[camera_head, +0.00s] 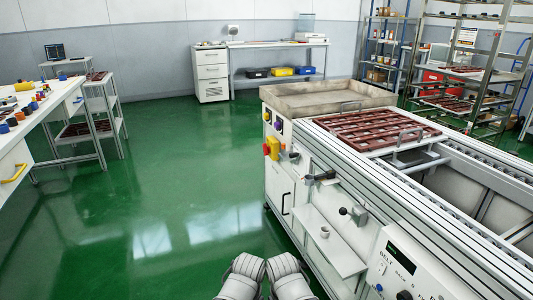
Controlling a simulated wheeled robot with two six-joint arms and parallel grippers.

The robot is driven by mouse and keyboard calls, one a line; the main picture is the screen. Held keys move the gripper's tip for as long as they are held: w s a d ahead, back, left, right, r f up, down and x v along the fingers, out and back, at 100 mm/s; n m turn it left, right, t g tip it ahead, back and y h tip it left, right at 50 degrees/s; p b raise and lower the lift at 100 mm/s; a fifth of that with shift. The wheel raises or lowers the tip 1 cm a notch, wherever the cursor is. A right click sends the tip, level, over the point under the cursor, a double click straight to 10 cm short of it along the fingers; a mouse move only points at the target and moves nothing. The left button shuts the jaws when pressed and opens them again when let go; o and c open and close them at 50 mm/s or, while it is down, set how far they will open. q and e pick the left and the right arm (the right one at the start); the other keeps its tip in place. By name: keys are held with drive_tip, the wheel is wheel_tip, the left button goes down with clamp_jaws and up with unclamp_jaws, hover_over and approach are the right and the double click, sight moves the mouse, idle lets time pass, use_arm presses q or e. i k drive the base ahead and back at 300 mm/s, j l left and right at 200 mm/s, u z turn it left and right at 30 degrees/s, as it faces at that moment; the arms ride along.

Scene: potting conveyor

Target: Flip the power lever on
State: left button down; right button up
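The white conveyor machine (279,190) stands at the right. On the left part of its side is a red and yellow switch fitting (273,147), which looks like the power lever; its exact position is too small to tell. Two grey rounded parts of my arms show at the bottom centre, well short of the switch. Neither gripper's fingers are visible.
A control panel (409,262) marked BELT and a small shelf (335,245) stick out on the machine's near side. A brown tray (375,130) lies on the conveyor. The green floor (170,200) left of the machine is clear. A cluttered workbench (45,103) stands at left.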

sight(266, 149)
drive_tip(key=i+j+z, duration=0.25)
drive_tip(key=i+j, duration=0.4)
drive_tip(key=i, duration=0.25)
drive_tip(key=i+j+z, duration=0.25)
drive_tip(key=i+j, duration=0.55)
drive_tip(key=i, duration=0.05)
